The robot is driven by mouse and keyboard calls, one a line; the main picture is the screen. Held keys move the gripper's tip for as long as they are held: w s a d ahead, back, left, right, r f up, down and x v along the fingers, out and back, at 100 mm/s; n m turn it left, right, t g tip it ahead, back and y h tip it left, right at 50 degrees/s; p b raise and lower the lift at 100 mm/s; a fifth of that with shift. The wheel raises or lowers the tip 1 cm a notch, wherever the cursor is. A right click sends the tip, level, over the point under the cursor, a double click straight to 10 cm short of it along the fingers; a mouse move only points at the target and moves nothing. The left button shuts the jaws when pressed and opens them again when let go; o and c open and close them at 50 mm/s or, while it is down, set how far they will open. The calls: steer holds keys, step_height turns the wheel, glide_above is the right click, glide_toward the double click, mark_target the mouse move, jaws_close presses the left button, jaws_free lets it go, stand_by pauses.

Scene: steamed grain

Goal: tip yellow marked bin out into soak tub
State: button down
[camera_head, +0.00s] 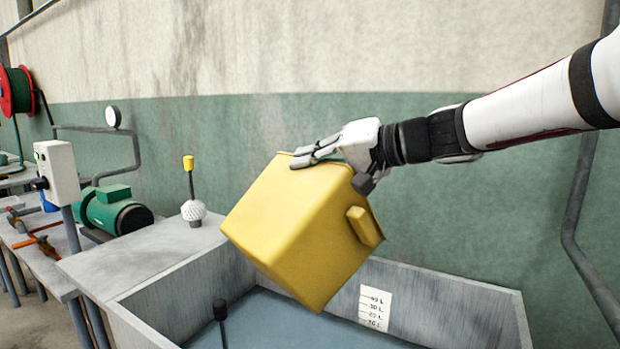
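The yellow bin (300,230) is held in the air, strongly tilted, above the grey soak tub (460,293). Its outer walls and a side handle block face me, so its opening and contents are hidden. My gripper (305,155) is at the bin's upper edge with its fingers over the rim, and the bin hangs from it. The tub has a bluish floor or liquid (270,325) inside; I cannot tell which. A white scale label (375,307) with litre marks is on the tub's inner back wall.
A black-knobbed rod (220,312) stands in the tub's front left. A green motor (115,210), a white switch box (57,172) and tools are farther left. A pipe (575,215) runs down the wall at right.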

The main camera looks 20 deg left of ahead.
steer(key=n+t+h+b, duration=0.1)
steer(key=n+b, duration=0.1)
steer(key=r+n+t+b, duration=0.1)
steer(key=b, duration=0.1)
steer(key=shift+n+h, duration=0.4)
steer(key=shift+r+n+b, duration=0.15)
steer(key=shift+n+b, duration=0.15)
steer(key=shift+b, duration=0.15)
steer(key=n+t+b, duration=0.1)
steer(key=n+t+h+b, duration=0.1)
steer(key=b, duration=0.1)
steer(key=shift+r+n, duration=0.3)
steer(key=shift+n, duration=0.1)
steer(key=shift+r, duration=0.2)
